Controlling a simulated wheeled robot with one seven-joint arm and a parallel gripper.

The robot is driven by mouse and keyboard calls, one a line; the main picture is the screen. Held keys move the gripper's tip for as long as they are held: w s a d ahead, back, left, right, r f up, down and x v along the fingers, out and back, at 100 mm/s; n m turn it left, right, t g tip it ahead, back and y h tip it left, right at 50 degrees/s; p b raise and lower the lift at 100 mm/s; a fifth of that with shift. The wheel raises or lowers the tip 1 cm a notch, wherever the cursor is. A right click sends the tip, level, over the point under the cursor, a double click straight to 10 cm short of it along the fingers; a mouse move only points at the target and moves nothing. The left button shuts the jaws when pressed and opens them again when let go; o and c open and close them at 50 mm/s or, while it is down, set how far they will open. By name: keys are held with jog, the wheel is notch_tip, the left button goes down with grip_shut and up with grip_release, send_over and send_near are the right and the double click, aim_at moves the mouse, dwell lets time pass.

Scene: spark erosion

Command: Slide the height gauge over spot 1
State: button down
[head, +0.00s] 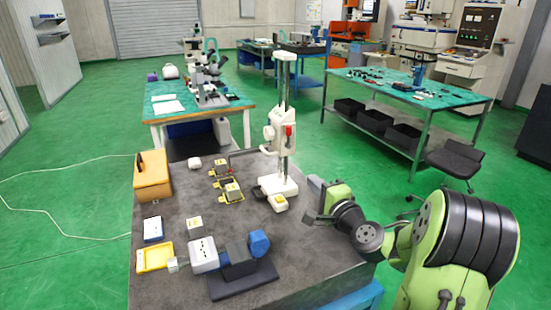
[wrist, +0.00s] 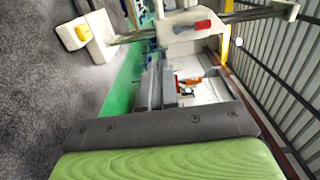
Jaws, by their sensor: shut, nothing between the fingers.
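The height gauge (head: 277,130) stands upright on the dark stone table, with a white base, tall metal column and red-marked slider. In the wrist view it lies sideways across the top, with its white slider (wrist: 190,28) and base (wrist: 88,38) showing. My gripper (head: 314,202) is just right of the gauge's base, apart from the column. In the wrist view its grey fingers (wrist: 152,82) are together, with nothing between them. Yellow-framed places with small grey blocks (head: 232,191) lie left of the gauge; I cannot read which is spot 1.
A blue-and-grey device (head: 230,252), a yellow tray (head: 155,257) and an orange box (head: 152,177) occupy the left and front. The stone table (head: 310,255) is clear at front right.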

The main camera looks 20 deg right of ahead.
aim_at(287, 154)
jog(key=w+p, duration=0.1)
jog(key=w, duration=0.5)
jog(key=w+p, duration=0.2)
jog(key=w, duration=0.5)
jog(key=shift+w+a+r, duration=0.1)
jog(key=shift+a+r, duration=0.05)
jog(key=shift+w, duration=0.1)
